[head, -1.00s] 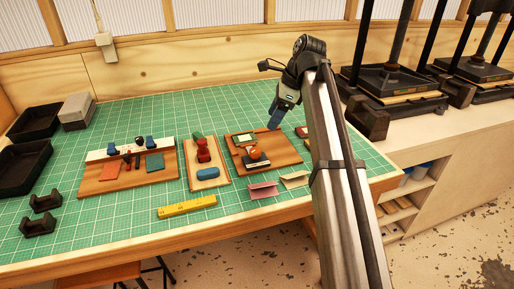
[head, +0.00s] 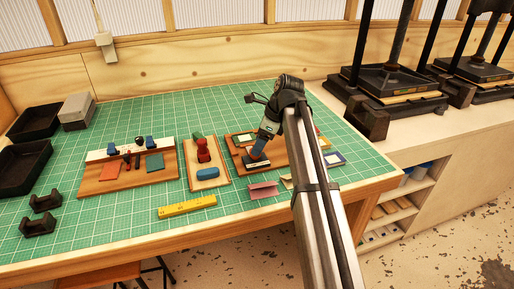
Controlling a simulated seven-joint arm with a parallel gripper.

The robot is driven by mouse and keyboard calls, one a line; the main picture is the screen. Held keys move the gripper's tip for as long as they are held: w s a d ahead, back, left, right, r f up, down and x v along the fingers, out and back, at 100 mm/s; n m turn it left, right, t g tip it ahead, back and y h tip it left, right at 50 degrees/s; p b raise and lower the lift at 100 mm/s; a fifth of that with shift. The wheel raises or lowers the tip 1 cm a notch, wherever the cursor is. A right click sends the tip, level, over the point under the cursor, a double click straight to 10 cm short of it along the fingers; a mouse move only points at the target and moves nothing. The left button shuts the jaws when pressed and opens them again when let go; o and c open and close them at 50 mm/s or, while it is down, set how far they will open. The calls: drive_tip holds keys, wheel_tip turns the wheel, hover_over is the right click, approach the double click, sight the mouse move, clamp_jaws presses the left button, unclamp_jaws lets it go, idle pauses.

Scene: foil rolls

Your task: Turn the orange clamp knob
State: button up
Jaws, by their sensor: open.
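The orange clamp knob belongs to the fixture on the brown wooden board (head: 281,158) right of the table's middle. The knob is hidden now behind my gripper. The dark base of the clamp (head: 257,164) shows just below the fingertips. My gripper (head: 260,152) is open and points down at the place of the knob. I cannot tell whether the fingers are around the knob, touching it or just above it. A pale green-and-white piece (head: 244,138) lies at the board's upper left.
Left of this board are a board with a red clamp (head: 203,152) and a blue piece (head: 207,173).

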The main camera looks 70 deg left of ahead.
drive_tip(key=shift+x, duration=1.35)
drive_tip(key=shift+c, duration=0.3)
drive_tip(key=c, duration=1)
